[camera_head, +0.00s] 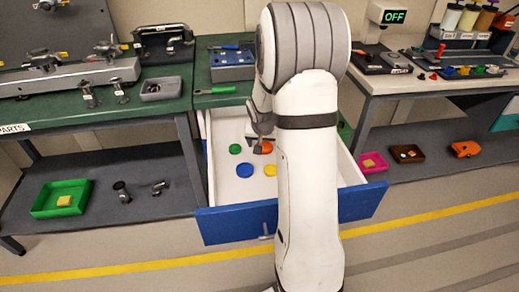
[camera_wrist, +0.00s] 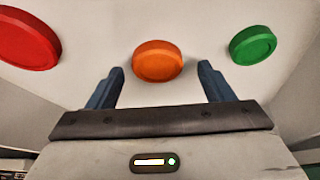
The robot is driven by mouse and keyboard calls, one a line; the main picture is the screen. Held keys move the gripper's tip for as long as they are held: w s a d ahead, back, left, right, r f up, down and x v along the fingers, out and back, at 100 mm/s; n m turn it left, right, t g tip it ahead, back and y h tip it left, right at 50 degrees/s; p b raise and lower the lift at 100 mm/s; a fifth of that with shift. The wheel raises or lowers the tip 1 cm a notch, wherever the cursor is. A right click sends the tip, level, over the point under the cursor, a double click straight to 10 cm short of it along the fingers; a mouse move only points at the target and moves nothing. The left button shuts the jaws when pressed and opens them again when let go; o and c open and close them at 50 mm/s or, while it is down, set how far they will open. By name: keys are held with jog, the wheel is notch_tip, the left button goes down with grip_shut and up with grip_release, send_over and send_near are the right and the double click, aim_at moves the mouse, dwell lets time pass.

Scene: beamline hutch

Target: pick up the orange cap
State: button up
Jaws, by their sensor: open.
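The orange cap (camera_wrist: 158,61) is a round disc lying on the white floor of the open drawer. In the wrist view it sits centred between and just beyond the fingertips of my gripper (camera_wrist: 161,72). The two dark fingers are spread wide and nothing is between them. In the head view my gripper (camera_head: 258,150) hangs low over the drawer, and the orange cap (camera_head: 267,147) shows beside it, partly hidden. I cannot tell the exact height gap between fingers and cap.
In the wrist view a red cap (camera_wrist: 27,38) lies left and a green cap (camera_wrist: 253,45) right. The head view also shows a blue cap (camera_head: 244,170) and a yellow cap (camera_head: 270,170) in the drawer (camera_head: 223,190). The drawer walls surround them; my arm hides its right part.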

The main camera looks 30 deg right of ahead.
jog(key=shift+w+f, duration=0.1)
jog(key=shift+f, duration=0.1)
jog(key=shift+c, duration=0.5)
jog(key=c, duration=0.9)
jog(key=shift+c, duration=0.2)
notch_tip(320, 180, up, 10)
jog(key=p, duration=0.1)
